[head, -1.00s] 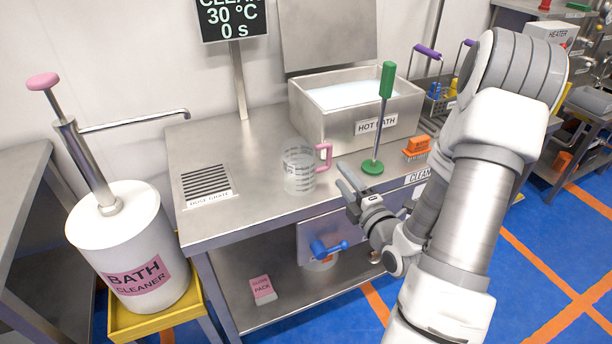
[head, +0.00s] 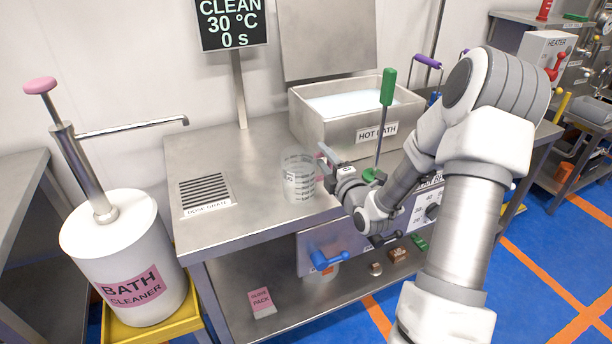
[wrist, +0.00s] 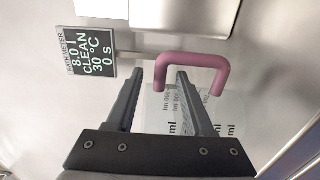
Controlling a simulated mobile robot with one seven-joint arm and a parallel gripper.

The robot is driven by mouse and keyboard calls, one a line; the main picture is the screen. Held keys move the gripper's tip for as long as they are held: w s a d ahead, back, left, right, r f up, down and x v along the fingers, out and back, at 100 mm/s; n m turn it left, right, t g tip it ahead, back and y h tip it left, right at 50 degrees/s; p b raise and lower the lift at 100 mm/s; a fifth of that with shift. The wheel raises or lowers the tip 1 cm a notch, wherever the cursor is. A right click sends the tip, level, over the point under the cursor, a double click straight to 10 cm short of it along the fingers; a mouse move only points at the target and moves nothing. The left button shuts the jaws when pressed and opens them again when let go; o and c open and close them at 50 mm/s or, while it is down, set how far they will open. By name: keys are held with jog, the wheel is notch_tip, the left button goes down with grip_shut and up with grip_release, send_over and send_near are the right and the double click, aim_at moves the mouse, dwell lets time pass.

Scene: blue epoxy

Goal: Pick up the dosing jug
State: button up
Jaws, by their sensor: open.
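The dosing jug (head: 297,182) is a clear measuring jug with dark markings, standing upright on the steel bench. Its pink handle (wrist: 190,58) shows large in the wrist view, just ahead of my fingertips, with the clear body and its markings behind and between the fingers. In the wrist view my gripper (wrist: 158,82) is open, with the handle near the fingertips. I cannot tell whether they touch.
The hot bath (head: 350,128) stands behind the jug. A green-handled tool (head: 387,88) stands upright just right of my gripper. The dose grate (head: 205,192) is to the left, with the bath cleaner drum (head: 120,245) beyond the bench. The bench between grate and jug is clear.

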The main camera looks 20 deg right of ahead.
jog(key=shift+w, duration=0.95)
grip_shut()
dwell(0.7)
